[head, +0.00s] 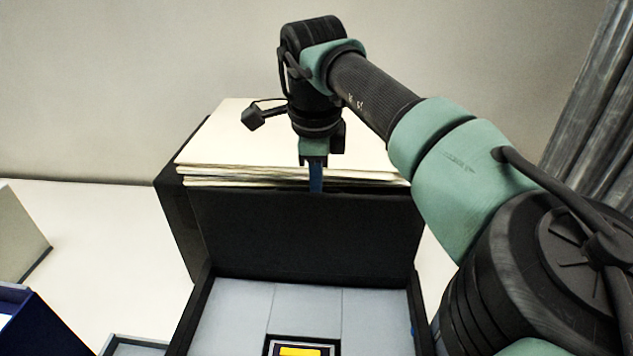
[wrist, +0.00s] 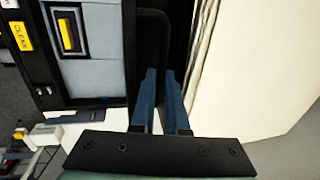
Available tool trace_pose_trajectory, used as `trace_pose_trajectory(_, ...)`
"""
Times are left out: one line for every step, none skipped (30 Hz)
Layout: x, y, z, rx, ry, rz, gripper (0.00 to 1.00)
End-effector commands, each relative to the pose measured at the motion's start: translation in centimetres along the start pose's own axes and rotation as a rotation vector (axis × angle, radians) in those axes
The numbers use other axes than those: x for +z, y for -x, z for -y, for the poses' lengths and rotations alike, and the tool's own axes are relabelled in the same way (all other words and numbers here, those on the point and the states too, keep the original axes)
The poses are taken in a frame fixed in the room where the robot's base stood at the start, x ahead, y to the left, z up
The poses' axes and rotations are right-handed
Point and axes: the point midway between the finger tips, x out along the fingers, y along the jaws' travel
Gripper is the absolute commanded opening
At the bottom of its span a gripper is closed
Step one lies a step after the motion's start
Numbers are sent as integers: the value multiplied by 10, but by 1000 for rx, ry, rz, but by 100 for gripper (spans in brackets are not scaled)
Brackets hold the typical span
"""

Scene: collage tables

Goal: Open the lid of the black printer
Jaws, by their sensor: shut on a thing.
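The black printer shows at the bottom centre of the head view, with a grey inner face (head: 235,310) inside its black frame. Its black lid (head: 300,235) stands raised, roughly upright, at the back of that face. My gripper (head: 316,182) points down at the lid's top edge, and its blue fingers are shut on that edge. In the wrist view the fingers of my gripper (wrist: 161,78) straddle the dark lid (wrist: 150,45). The far finger and the exact contact are hidden in the head view.
A stack of cream sheets (head: 235,140) lies right behind the lid, close to my fingers. A dark blue box (head: 40,325) and a pale block (head: 15,235) stand at the left. The white table (head: 100,230) left of the printer is clear. Grey folds (head: 595,110) hang at the right.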

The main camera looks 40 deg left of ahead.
Motion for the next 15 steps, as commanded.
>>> trace_pose_trajectory(0, -5, -3, 12, 2, 0, 0)
trace_pose_trajectory(0, -5, -4, 12, 3, 0, 0)
trace_pose_trajectory(0, -5, -4, 13, 3, 0, 0)
trace_pose_trajectory(0, -6, -4, 13, 3, 0, 0)
trace_pose_trajectory(0, -6, -4, 13, 3, 0, 0)
trace_pose_trajectory(0, -6, -4, 13, 3, 0, 0)
trace_pose_trajectory(0, -6, -4, 13, 3, 0, 0)
trace_pose_trajectory(0, -5, -4, 13, 3, 0, 0)
trace_pose_trajectory(0, -5, -4, 13, 3, 0, 0)
trace_pose_trajectory(0, -5, -4, 13, 3, 0, 0)
trace_pose_trajectory(0, -5, -4, 13, 3, 0, 0)
trace_pose_trajectory(0, -5, -4, 14, 3, 0, 0)
trace_pose_trajectory(0, -5, -4, 14, 3, 0, 0)
trace_pose_trajectory(0, -5, -4, 14, 3, 0, 0)
trace_pose_trajectory(0, -5, -4, 14, 3, -1, 19)
